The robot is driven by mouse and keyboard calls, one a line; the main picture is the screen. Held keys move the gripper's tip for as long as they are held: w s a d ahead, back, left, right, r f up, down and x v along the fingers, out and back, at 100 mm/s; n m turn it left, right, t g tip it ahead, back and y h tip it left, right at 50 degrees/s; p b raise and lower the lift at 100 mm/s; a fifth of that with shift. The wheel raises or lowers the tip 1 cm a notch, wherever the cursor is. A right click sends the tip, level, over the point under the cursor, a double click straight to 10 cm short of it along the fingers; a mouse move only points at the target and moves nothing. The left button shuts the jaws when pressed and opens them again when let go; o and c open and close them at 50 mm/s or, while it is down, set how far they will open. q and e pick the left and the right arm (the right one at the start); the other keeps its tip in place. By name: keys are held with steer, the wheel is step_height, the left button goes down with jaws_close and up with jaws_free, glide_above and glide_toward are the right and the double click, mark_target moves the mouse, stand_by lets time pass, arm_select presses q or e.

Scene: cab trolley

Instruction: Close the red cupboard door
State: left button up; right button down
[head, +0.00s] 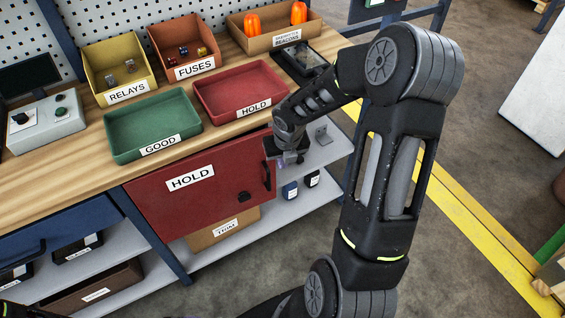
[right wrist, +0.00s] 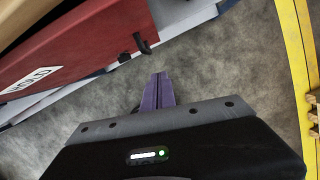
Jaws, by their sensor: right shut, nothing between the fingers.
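The red cupboard door (head: 215,200), with a white HOLD label and a black handle near its right edge, is under the front of the workbench. My right gripper (head: 284,161) is just right of the door's handle edge, shut and empty. In the right wrist view, the purple fingers (right wrist: 159,90) are together over the floor, apart from the door (right wrist: 85,40) and its handle (right wrist: 142,43) at upper left. My left gripper does not show.
The wooden bench top (head: 70,170) carries a green GOOD tray (head: 112,150), a red HOLD tray (head: 203,98), relay and fuse bins and a beacon box. A grey lower shelf (head: 215,255) holds boxes. Open floor with a yellow line (head: 440,190) lies to the right.

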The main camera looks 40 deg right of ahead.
steer(key=shift+f, duration=0.15)
steer(key=m+b, duration=0.4)
steer(key=m, duration=0.7)
steer(key=d+m+t+b, duration=0.1)
steer(key=m+b, duration=0.3)
steer(key=m, duration=0.7)
steer(key=m+b, duration=0.4)
steer(key=m, duration=0.8)
steer(key=shift+d+f+t, duration=0.2)
steer(key=shift+f+t, duration=0.1)
steer(key=shift+f+b, duration=0.1)
steer(key=shift+b, duration=0.2)
